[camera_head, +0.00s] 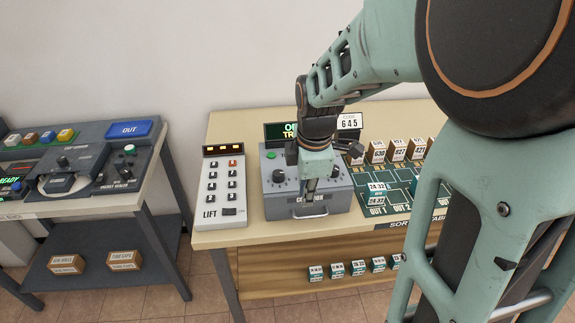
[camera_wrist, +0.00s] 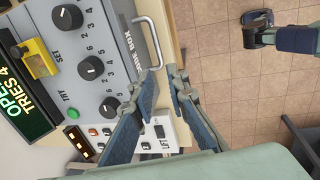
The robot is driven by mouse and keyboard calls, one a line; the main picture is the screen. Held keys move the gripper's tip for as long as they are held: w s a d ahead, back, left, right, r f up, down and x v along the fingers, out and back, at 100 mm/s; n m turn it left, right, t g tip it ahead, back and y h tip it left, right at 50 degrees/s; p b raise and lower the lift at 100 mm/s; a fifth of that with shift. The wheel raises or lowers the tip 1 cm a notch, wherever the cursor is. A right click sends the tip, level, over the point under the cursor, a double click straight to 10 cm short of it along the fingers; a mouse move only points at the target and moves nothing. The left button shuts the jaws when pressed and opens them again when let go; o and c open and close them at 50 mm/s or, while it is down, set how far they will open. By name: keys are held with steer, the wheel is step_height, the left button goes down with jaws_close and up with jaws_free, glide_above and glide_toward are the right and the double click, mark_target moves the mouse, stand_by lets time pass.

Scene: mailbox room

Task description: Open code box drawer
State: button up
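The grey code box (camera_head: 345,198) stands on the wooden sorting table, with dark knobs on its top. Its metal drawer handle (camera_head: 309,214) is on the front face; the drawer looks closed. A display (camera_wrist: 18,85) there shows partly cut-off green letters and "TRIES 4". My gripper (camera_head: 309,193) points down over the box's front edge. In the wrist view my gripper (camera_wrist: 161,83) has its fingertips apart, near the handle, with nothing seen between them.
A white LIFT panel (camera_head: 222,190) with buttons stands left of the code box. Labelled small boxes (camera_head: 376,152) and a green sorting board (camera_head: 400,183) lie to the right. A "645" code card (camera_head: 349,122) stands behind. Tiled floor is free in front.

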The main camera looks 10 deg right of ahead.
mark_target(303, 217)
steer(key=f, duration=0.3)
steer(key=w+f, duration=0.1)
steer(key=f, duration=0.4)
steer(key=shift+w+f, duration=0.35)
steer(key=shift+f, duration=0.05)
steer(key=shift+c, duration=0.2)
jaws_close()
steer(key=shift+c, duration=1)
jaws_free()
steer(key=shift+s, duration=0.1)
steer(key=shift+o, duration=1.2)
